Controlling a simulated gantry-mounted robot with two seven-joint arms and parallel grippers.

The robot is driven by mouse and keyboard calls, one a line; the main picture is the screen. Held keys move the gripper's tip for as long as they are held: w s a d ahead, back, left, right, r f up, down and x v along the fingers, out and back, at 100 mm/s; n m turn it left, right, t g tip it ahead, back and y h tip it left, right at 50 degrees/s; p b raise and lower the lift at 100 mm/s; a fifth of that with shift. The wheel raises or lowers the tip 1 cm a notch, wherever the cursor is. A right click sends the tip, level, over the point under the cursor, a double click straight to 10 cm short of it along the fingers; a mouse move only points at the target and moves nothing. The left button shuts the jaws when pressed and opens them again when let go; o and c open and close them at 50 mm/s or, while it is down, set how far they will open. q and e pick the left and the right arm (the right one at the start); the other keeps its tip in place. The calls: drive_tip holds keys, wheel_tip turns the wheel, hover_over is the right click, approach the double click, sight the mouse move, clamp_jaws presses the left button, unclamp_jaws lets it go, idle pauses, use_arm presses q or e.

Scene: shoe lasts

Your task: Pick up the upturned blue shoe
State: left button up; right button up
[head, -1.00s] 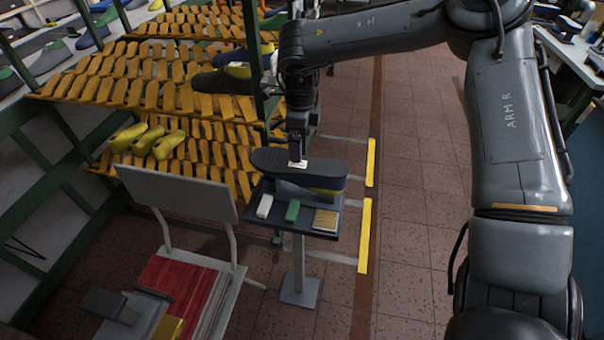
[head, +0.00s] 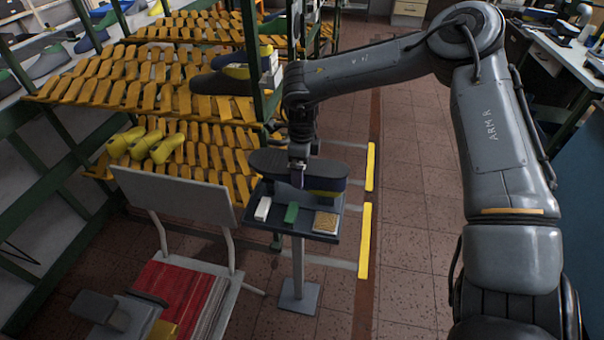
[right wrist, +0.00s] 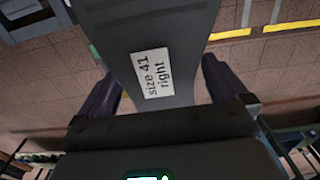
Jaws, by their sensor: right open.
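The upturned shoe (head: 325,169) lies sole up on a small stand (head: 335,212), its dark sole on top and blue and yellow showing at its side. My right gripper (head: 297,178) is down at the shoe's middle. In the right wrist view its two dark fingers (right wrist: 160,78) are open, one on each side of the shoe, with gaps visible. My left gripper is not in view.
On the stand's front are a white block (head: 263,208), a green block (head: 291,213) and a tan block (head: 326,222). A rack (head: 150,75) with several yellow pieces stands at the left. A chair (head: 175,195) is left of the stand. Floor to the right is clear.

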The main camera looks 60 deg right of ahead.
drive_tip(key=c, duration=1.6)
drive_tip(key=shift+r, duration=0.1)
drive_tip(key=shift+r, duration=0.1)
